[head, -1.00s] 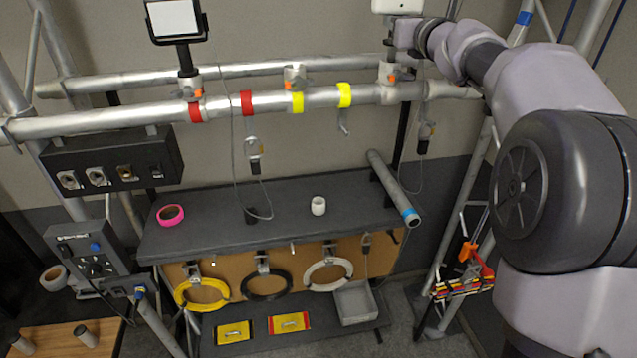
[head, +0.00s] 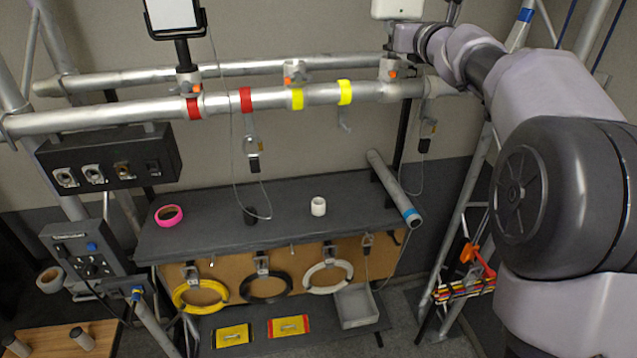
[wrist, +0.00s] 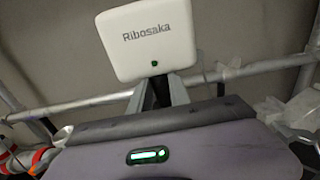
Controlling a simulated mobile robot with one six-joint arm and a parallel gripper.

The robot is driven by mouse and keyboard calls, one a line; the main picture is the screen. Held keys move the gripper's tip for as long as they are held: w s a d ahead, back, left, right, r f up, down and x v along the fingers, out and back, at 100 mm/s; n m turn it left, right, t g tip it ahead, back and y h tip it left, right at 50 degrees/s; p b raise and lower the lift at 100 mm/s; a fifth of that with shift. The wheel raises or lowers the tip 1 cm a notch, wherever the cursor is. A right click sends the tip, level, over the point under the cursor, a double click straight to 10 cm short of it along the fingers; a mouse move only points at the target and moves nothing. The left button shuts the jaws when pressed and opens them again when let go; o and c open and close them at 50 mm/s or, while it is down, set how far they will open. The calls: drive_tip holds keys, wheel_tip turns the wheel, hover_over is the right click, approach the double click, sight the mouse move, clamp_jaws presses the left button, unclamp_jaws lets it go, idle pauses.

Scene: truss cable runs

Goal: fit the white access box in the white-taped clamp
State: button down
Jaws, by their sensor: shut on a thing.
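The white access box (head: 397,8) is at the top edge of the head view, partly cut off. It stands upright above the pipe. In the wrist view the box (wrist: 150,38) faces me, marked "Ribosaka", with a small green light. My gripper (wrist: 160,90) is shut on its mount just below the box; it also shows in the head view (head: 397,40). The clamp (head: 391,69) with an orange lever sits on the front pipe directly below the box. Its white tape is hard to separate from the pale pipe. I cannot tell whether the box's mount touches the clamp.
A lamp (head: 174,14) stands in another clamp (head: 188,80) near red tape on the left. An empty clamp (head: 294,72) is by the yellow tape. Cables and small devices hang under the pipe. A dark shelf (head: 250,220) is below.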

drive_tip(key=shift+f+b, duration=0.95)
drive_tip(key=shift+f, duration=0.05)
drive_tip(key=c, duration=1.1)
unclamp_jaws()
drive_tip(key=shift+c, duration=0.2)
drive_tip(key=s+d+b, duration=0.3)
drive_tip(key=s+b, duration=0.1)
drive_tip(key=s, duration=1.3)
drive_tip(key=shift+b, duration=0.35)
drive_tip(key=shift+s+d, duration=0.1)
